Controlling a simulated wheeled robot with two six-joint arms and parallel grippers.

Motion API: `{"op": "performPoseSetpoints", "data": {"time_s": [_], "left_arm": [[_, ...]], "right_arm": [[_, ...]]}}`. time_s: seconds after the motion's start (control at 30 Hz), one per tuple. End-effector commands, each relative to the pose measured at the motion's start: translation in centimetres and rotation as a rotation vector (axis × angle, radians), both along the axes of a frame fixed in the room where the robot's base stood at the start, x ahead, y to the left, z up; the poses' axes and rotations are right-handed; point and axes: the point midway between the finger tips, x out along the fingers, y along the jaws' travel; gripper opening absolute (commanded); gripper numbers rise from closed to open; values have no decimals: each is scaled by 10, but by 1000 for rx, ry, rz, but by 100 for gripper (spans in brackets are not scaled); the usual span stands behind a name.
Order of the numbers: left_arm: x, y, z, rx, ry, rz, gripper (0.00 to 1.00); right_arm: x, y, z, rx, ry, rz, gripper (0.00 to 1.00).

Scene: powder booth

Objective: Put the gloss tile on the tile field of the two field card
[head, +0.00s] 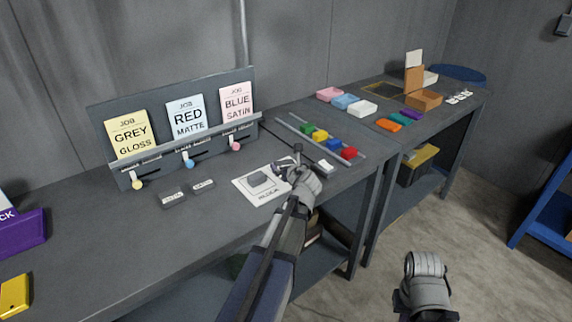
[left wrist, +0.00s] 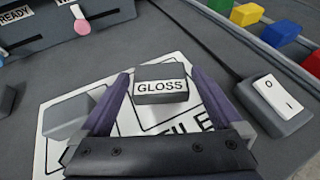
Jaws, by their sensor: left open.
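The gloss tile (left wrist: 161,91), a dark block with a white GLOSS label, sits between the fingers of my left gripper (left wrist: 158,78) in the left wrist view. The gripper is open, with a finger on each side of the tile. The tile appears to lie within the outlined field marked TILE on the white two field card (left wrist: 52,158). A plain grey block (left wrist: 68,118) is on the card's other field. In the head view my left gripper (head: 291,166) is over the right part of the card (head: 240,187) and hides the tile. My right gripper (head: 424,268) hangs beside the table, its fingers unclear.
A rocker switch (left wrist: 275,100) with a cable stands right of the card. Two dark labelled tiles (head: 172,197) (head: 203,185) lie to its left. A job card rack (head: 190,150) stands behind. Coloured blocks (head: 321,136) sit in a rail at the back right.

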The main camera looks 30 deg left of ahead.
Motion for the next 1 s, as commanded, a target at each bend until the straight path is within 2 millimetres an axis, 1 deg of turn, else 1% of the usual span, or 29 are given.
{"op": "performPoseSetpoints", "data": {"time_s": [0.03, 0.2, 0.43, 0.63, 1.0], "left_arm": [[-10, -8, 8, 0, 0, -1, 100], [-35, -32, 22, 0, 0, -2, 100], [-60, -58, 37, 0, 0, -2, 100], [-70, -69, 42, 1, 1, 0, 100], [-72, -71, 42, 0, 0, 1, 100]], "right_arm": [[0, 0, 8, 0, 0, 0, 0], [0, 0, 22, 0, 0, 0, 0], [0, 0, 37, 0, 0, 0, 0], [0, 0, 42, 0, 0, 0, 0], [0, 0, 42, 0, 0, 0, 0]]}}
